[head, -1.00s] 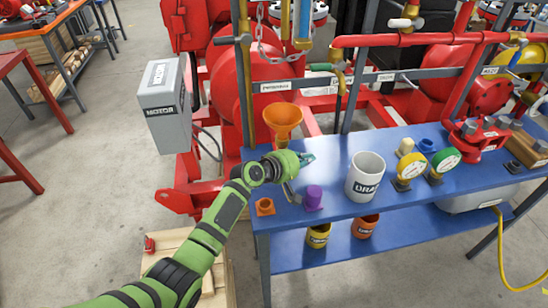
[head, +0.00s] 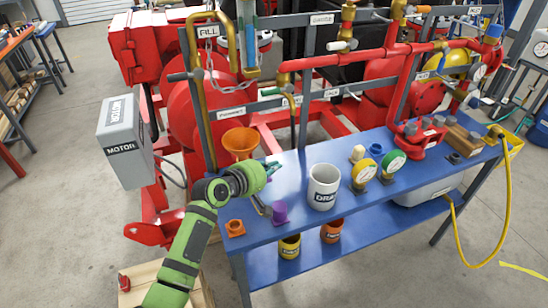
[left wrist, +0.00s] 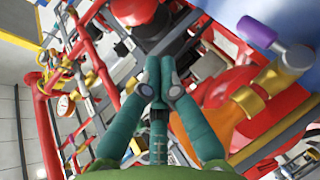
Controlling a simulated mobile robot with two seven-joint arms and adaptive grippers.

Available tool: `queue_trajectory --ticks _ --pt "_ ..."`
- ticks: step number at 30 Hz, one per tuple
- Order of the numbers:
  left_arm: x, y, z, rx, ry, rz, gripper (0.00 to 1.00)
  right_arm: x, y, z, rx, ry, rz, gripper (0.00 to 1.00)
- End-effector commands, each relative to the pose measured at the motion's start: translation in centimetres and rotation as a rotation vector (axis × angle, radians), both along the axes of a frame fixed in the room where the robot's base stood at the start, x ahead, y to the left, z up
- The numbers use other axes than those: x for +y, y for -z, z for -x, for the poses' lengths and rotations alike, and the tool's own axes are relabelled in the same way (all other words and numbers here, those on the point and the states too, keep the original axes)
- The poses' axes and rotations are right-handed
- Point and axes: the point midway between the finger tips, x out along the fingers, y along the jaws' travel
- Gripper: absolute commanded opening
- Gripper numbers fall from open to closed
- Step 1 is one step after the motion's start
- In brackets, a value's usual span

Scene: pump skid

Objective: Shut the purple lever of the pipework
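A purple piece (head: 279,212) stands near the left end of the blue bench; it looks like a short fitting on a base. A purple cylinder also shows at the upper right of the left wrist view (left wrist: 262,33). I cannot make out a purple lever on the pipework (head: 340,62) in the head view. My left gripper (head: 270,169) is above the bench's left end, behind the purple piece and right of the orange funnel. In the left wrist view its fingers (left wrist: 160,78) are together with nothing visible between them. My right gripper is out of view.
The orange funnel (head: 240,142) stands close to my gripper. A grey motor box (head: 123,145) is at left; a yellow hose (head: 508,205) hangs at right.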

Motion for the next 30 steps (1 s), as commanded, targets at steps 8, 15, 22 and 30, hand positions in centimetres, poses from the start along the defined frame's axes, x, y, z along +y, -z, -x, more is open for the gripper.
queue_trajectory --ticks 8,15,22,30 --pt "-0.7 -3.5 1.7 0.0 0.001 0.001 0.0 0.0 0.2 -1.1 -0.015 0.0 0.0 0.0" --pt "-0.7 -4.1 2.1 0.002 -0.001 -0.001 0.0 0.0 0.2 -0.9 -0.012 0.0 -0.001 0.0" --pt "-0.7 -4.1 2.0 0.002 0.0 0.0 0.0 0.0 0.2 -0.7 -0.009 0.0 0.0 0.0" --pt "-0.1 -2.4 3.3 0.008 0.01 -0.055 0.0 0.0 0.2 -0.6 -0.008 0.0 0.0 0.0"
